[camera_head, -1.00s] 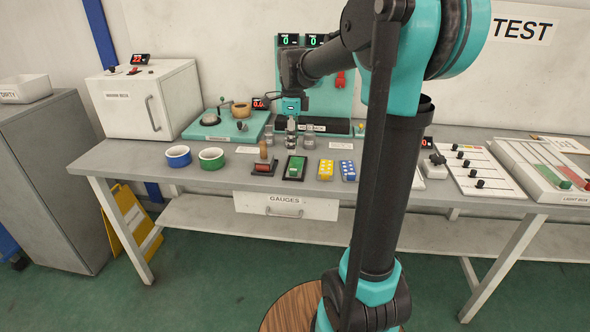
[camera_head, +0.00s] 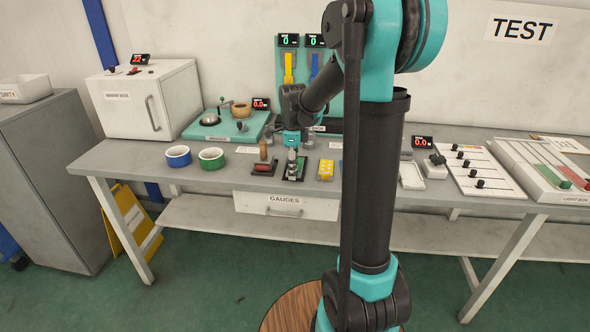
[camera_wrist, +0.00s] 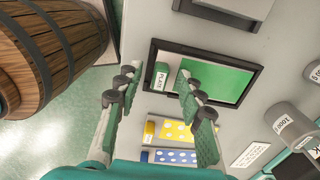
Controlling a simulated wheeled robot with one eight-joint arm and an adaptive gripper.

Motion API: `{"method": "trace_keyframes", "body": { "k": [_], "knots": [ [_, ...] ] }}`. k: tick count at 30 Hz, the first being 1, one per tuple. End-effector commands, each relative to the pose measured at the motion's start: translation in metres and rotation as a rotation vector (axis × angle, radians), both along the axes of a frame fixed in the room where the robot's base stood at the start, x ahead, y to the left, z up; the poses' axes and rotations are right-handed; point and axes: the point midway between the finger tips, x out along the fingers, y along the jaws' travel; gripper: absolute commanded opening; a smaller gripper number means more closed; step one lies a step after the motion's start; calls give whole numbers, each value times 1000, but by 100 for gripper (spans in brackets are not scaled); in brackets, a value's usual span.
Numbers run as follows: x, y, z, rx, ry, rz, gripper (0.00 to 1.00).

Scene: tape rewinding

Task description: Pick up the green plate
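The green plate (camera_wrist: 225,80) lies flat in a black-framed tray (camera_wrist: 254,86) in the wrist view, with a white "PLATE" label near its left end. In the head view the plate's tray (camera_head: 301,174) is partly hidden by my gripper (camera_head: 293,163), which points down over it. In the wrist view my gripper (camera_wrist: 155,76) is open, its two fingers apart, with the label end of the plate between the fingertips. The right finger covers part of the plate. I cannot tell whether the fingertips touch it.
Blue (camera_head: 178,156) and green (camera_head: 211,158) rings lie farther left. Metal weights (camera_wrist: 290,122) stand behind.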

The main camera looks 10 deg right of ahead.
Motion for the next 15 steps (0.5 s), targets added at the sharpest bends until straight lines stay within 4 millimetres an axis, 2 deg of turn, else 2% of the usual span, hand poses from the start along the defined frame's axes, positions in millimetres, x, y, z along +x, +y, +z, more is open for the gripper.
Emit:
{"method": "trace_keyframes", "body": {
  "k": [4, 12, 15],
  "knots": [
    [0, 0, 0, 0, 0, 0, 35],
    [0, 0, 0, 0, 0, 0, 2],
    [0, 0, 0, 0, 0, 0, 0]
  ]
}}
